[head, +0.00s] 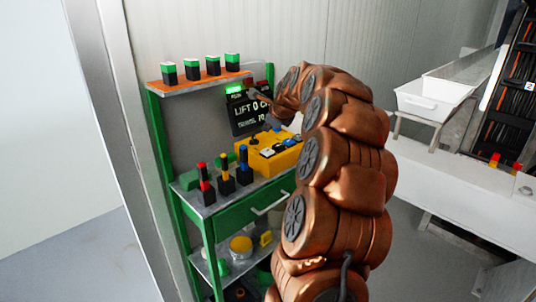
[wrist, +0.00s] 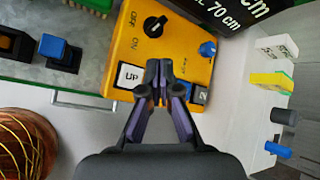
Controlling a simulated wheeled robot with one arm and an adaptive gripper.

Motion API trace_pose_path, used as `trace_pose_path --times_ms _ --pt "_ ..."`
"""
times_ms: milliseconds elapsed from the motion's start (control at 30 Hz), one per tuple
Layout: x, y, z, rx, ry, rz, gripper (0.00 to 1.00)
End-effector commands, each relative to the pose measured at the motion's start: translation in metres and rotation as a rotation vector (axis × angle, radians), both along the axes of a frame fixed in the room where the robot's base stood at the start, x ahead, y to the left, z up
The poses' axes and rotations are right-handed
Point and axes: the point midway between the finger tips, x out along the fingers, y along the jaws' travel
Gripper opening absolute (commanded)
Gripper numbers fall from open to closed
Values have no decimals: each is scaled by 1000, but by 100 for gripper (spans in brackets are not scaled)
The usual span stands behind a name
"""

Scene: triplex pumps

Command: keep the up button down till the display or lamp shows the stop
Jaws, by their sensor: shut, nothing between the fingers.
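The yellow control box (head: 285,157) stands on the green bench; it also shows close up in the wrist view (wrist: 115,55). Its white button marked UP (wrist: 130,77) is left of my gripper's fingertips (wrist: 165,68). The fingers are shut and empty, over the box just right of the UP button; I cannot tell whether they touch anything. The black display (head: 248,115) behind the box reads "LIFT 0 C", cut off by my arm, with a lower line partly legible as "70". In the wrist view the display (wrist: 225,12) shows "70 cm". No lit stop lamp can be made out.
A black OFF/ON knob (wrist: 155,27), a blue knob (wrist: 207,48) and a button marked 2 (wrist: 200,95) are on the box. Switches with coloured tops (head: 223,175) stand left of it. Green-topped blocks (head: 213,65) line the orange shelf above. A green light (head: 233,89) glows beneath.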

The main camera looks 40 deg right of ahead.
Motion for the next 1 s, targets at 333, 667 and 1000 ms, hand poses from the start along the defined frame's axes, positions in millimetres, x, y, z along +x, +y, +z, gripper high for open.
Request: trace_pose_path --times_ms 333,667,1000 --pt "0 1 -44 4 3 1 0" --pt "0 1 -56 3 1 1 0" --pt "0 1 -56 3 1 1 0"
